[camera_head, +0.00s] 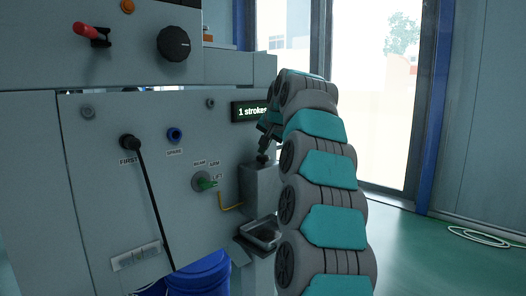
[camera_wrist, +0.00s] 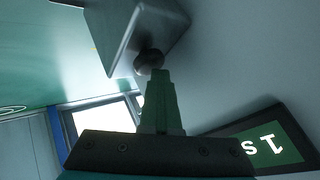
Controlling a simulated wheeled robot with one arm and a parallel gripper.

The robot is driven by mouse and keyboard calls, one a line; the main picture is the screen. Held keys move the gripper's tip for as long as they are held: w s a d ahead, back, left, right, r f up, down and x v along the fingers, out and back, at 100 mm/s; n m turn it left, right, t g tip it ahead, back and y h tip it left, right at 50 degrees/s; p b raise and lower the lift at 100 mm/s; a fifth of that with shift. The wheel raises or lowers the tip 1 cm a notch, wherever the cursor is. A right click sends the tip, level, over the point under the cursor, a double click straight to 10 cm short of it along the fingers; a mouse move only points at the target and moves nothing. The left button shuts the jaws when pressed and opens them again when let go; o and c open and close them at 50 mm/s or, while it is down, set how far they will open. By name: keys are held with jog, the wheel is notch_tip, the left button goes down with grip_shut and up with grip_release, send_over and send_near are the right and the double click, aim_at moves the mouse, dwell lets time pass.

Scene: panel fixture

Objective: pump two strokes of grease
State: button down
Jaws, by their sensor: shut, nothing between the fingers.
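The grey pump block (camera_head: 262,184) stands out from the right part of the panel, with a dark plunger knob (camera_head: 262,158) on top. A display (camera_head: 250,111) above it reads "1 strokes". My gripper (camera_head: 265,138) is just above the knob, partly hidden by my arm. In the wrist view the shut fingers (camera_wrist: 158,76) point at the round knob (camera_wrist: 149,62) on the block (camera_wrist: 135,30). The fingertips overlap the knob's edge there; I cannot tell whether they touch it. The display (camera_wrist: 268,145) shows upside down in the wrist view.
A dark tray (camera_head: 262,234) and a blue bucket (camera_head: 201,275) sit below. Floor at right is mostly clear.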

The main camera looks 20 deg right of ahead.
aim_at(263, 157)
jog(key=shift+r, duration=0.15)
jog(key=shift+r+p, duration=1.5)
jog(key=shift+p, duration=0.05)
jog(key=shift+r, duration=0.1)
notch_tip(263, 157, up, 3)
jog(key=p, duration=0.2)
jog(key=shift+p, duration=0.4)
jog(key=shift+r+p, duration=0.3)
jog(key=shift+r, duration=0.6)
